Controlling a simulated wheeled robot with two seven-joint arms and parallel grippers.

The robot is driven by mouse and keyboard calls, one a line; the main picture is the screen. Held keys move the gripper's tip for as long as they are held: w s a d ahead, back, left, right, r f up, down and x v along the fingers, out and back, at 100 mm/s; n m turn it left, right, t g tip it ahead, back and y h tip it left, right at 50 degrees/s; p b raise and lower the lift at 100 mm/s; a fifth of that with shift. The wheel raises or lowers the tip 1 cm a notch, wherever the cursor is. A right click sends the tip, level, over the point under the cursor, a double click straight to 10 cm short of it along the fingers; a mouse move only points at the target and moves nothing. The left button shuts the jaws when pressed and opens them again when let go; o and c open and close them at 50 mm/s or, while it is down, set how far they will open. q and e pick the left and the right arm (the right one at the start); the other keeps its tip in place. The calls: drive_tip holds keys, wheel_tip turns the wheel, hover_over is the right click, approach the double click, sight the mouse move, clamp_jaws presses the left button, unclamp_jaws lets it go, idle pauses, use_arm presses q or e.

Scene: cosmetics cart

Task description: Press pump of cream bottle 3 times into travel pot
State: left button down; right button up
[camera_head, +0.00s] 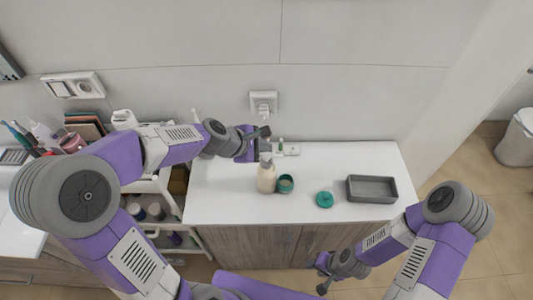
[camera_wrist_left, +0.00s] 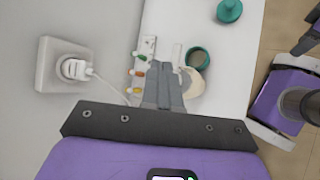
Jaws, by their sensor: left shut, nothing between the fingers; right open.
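The cream bottle (camera_head: 267,177) stands upright on the white counter, its pump top close to my left gripper. In the left wrist view, its pale body (camera_wrist_left: 194,84) is partly hidden behind my left fingers. The teal travel pot (camera_head: 286,184) is open and stands right beside the bottle; it also shows in the left wrist view (camera_wrist_left: 198,57). My left gripper (camera_head: 264,151) is shut and empty, pointing down at the pump; I cannot tell whether it touches. It also shows in the left wrist view (camera_wrist_left: 167,64). My right gripper (camera_head: 322,275) is open and empty, in front of the counter.
A teal lid (camera_head: 324,199) lies on the counter right of the pot. A grey tray (camera_head: 372,197) sits further right. A power strip (camera_head: 288,149) lies behind the bottle, below a wall socket (camera_head: 263,101). A cart with bottles stands left. The counter's front right is clear.

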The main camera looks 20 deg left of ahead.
sight(264, 156)
use_arm(q)
drive_tip(key=shift+f, duration=0.15)
idle(0.8)
drive_tip(key=shift+f+b, duration=0.3)
drive_tip(key=shift+b, duration=0.15)
drive_tip(key=shift+f+b, duration=0.75)
drive_tip(key=shift+f, duration=0.1)
idle(0.7)
drive_tip(key=shift+r, duration=0.1)
drive_tip(key=shift+r+p, duration=1.2)
drive_tip(key=shift+p, duration=0.05)
drive_tip(key=shift+r, duration=0.1)
wheel_tip(264, 156, up, 5)
drive_tip(key=p, duration=0.5)
